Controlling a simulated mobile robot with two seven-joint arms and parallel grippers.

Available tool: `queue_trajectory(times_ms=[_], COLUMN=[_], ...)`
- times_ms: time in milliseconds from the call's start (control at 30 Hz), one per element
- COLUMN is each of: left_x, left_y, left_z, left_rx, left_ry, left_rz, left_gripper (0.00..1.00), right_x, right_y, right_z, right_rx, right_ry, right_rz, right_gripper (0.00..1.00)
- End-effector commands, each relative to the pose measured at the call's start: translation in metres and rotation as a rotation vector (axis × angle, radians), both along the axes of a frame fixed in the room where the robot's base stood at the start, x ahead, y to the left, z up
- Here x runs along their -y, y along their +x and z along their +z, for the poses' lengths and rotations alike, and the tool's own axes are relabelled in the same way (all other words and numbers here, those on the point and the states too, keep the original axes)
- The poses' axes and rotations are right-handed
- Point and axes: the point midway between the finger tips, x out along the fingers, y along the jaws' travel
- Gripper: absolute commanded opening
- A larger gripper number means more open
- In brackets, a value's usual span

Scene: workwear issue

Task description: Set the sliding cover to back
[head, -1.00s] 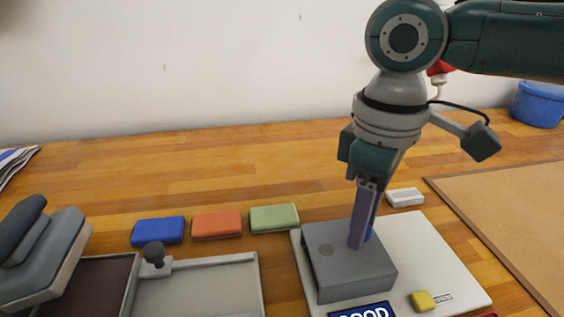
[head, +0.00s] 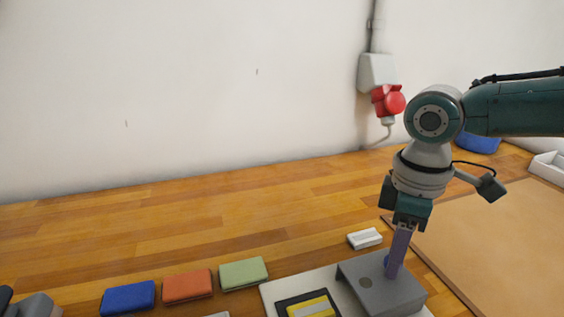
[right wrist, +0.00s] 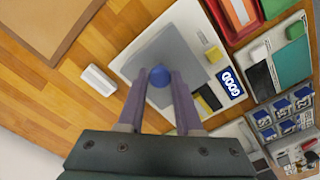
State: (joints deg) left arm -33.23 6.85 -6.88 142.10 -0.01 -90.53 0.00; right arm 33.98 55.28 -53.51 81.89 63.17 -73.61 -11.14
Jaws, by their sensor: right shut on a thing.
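The sliding cover (head: 378,288) is a grey box-shaped piece with a blue knob (right wrist: 160,75) on top. It sits on a pale base plate (head: 275,291), over its right part in the head view. Left of the cover, a dark-framed opening with a yellow and grey panel (head: 316,307) is exposed. My right gripper (head: 393,270) points down with its purple fingers shut on the knob. The right wrist view shows the knob between the fingertips and the cover's flat grey top (right wrist: 172,55).
Blue (head: 128,298), orange (head: 187,286) and green (head: 243,273) blocks lie left of the base plate. A small white block (head: 364,238) lies just behind the cover. A brown board (head: 500,245) lies to the right. The wooden table behind is clear up to the wall.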

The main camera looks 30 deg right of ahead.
Motion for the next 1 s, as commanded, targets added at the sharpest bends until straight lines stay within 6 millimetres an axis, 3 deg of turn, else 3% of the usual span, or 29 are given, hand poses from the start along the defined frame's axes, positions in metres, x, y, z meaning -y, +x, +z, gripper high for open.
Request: queue_trajectory(times_ms=[33, 300, 567, 667, 1000], left_x=[0.0, 0.0, 0.0, 0.0, 0.0], left_y=[0.0, 0.0, 0.0, 0.0, 0.0], left_z=[0.0, 0.0, 0.0, 0.002, 0.006], left_rx=[0.0, 0.0, 0.0, 0.0, 0.0], left_ry=[0.0, 0.0, 0.0, 0.0, 0.0], left_rz=[0.0, 0.0, 0.0, 0.0, 0.0], left_gripper=[1.0, 1.0, 1.0, 1.0, 1.0], right_x=[0.004, 0.003, 0.002, 0.002, 0.003], right_y=[-0.001, -0.001, 0.0, 0.001, 0.0], right_z=[-0.001, -0.001, 0.001, 0.011, 0.077], right_rx=[-0.001, -0.002, -0.001, 0.002, 0.002], right_ry=[-0.011, -0.008, -0.006, -0.006, -0.008], right_rz=[-0.004, -0.004, -0.003, -0.004, -0.003], right_gripper=[0.36, 0.64, 0.64, 0.64, 0.64])
